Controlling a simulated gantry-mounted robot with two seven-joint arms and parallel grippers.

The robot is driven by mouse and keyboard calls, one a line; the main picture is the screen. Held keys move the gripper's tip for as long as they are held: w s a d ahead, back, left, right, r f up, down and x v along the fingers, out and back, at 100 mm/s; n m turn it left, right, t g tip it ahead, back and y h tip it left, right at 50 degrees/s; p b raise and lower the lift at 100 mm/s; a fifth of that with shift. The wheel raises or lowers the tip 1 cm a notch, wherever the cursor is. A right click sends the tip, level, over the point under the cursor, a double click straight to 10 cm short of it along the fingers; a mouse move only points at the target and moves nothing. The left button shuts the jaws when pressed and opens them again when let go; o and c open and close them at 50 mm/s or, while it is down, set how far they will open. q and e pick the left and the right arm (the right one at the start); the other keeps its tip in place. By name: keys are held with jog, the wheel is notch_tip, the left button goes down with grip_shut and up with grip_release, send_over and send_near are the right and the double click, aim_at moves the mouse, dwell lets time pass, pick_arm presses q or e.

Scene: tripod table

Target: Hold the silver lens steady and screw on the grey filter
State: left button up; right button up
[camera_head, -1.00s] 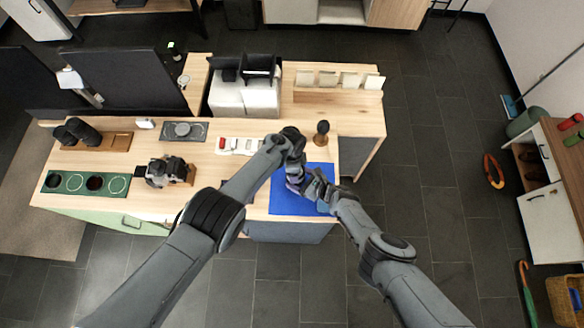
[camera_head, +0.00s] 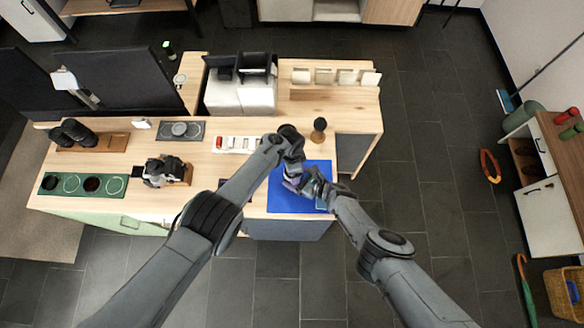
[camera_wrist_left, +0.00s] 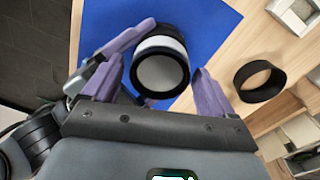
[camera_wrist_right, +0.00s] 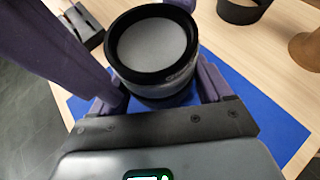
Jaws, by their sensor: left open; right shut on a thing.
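The silver lens (camera_wrist_left: 160,50), a black barrel with a pale band, stands over the blue mat (camera_head: 284,203). My right gripper (camera_wrist_right: 160,90) is shut on it; the lens also shows in the right wrist view (camera_wrist_right: 140,78). A grey disc in a black rim (camera_wrist_right: 153,45) faces up at its top; I cannot tell whether this is the grey filter or the lens's own front. My left gripper (camera_wrist_left: 160,78) is open, its fingers on either side of the lens top. In the head view the hands largely hide the lens.
A black open ring (camera_wrist_left: 260,80) stands on the wood beside the mat. A green tray (camera_head: 82,185) with round places and a camera (camera_head: 160,172) are at the left. A dark-topped knob (camera_head: 320,125) stands behind the mat. The mat's front is clear.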

pick_arm(q)
jog(key=n, duration=0.6)
jog(key=shift+s+n, duration=0.1)
jog(key=shift+n, duration=0.3)
jog(key=n, duration=0.6)
jog(key=shift+s+d+t, duration=0.1)
jog(key=shift+d+t, duration=0.05)
jog(key=shift+t, duration=0.15)
jog(key=c, duration=1.2)
jog(key=shift+c, duration=0.2)
jog(key=shift+m, duration=1.3)
jog(key=shift+c, duration=0.9)
jog(key=shift+f+m, duration=0.1)
jog(key=shift+m, duration=0.2)
